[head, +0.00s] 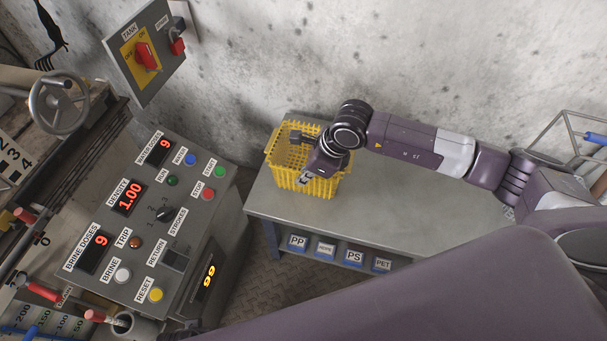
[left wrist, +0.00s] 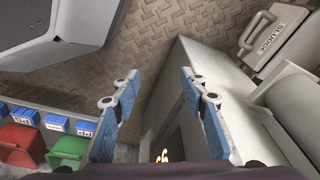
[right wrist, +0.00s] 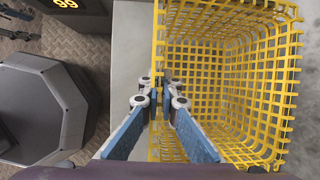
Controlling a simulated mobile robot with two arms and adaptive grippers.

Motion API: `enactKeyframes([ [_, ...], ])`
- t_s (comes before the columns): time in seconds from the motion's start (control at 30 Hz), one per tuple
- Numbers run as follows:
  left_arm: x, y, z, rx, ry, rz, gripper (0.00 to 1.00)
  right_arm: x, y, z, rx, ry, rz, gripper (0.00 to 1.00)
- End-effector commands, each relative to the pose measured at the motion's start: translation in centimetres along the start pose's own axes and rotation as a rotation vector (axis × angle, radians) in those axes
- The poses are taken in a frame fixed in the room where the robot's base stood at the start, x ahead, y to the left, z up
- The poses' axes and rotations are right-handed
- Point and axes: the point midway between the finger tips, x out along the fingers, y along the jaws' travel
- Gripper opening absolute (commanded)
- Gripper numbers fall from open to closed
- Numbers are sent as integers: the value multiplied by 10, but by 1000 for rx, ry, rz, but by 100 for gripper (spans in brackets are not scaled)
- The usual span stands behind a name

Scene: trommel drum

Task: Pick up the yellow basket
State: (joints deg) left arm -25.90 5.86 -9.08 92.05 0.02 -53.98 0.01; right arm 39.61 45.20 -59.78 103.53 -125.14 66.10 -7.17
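The yellow basket (head: 303,181), an open lattice crate, stands on the left end of a grey bench against the wall. In the head view my right gripper (head: 303,159) is at the basket's near right side, one finger over the inside and the other outside. In the right wrist view the basket (right wrist: 235,85) fills the right half. There my right gripper (right wrist: 159,88) has its fingers close together on either side of the basket's wall, shut on it. My left gripper (left wrist: 162,88) is open and empty over the floor, away from the basket.
The grey bench (head: 400,205) is clear right of the basket. Labelled bins (head: 325,249) sit under it. A control console (head: 150,220) with buttons and displays stands left of the bench. A switch box (head: 145,55) hangs on the wall above.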

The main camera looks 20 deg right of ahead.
Motion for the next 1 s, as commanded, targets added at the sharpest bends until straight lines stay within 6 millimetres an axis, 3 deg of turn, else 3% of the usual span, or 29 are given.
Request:
enactKeyframes([
  [0.4, 27, 2, 28, 4, -20, 2, 40, -111, -9, 47, -4, -6, -6, 0],
  [0.6, 36, 2, 39, 6, -27, 3, 40, -155, -12, 66, -2, -5, -6, 0],
  [1.0, 47, 3, 58, 8, -40, 5, 40, -193, -14, 81, -2, -3, -3, 0],
])
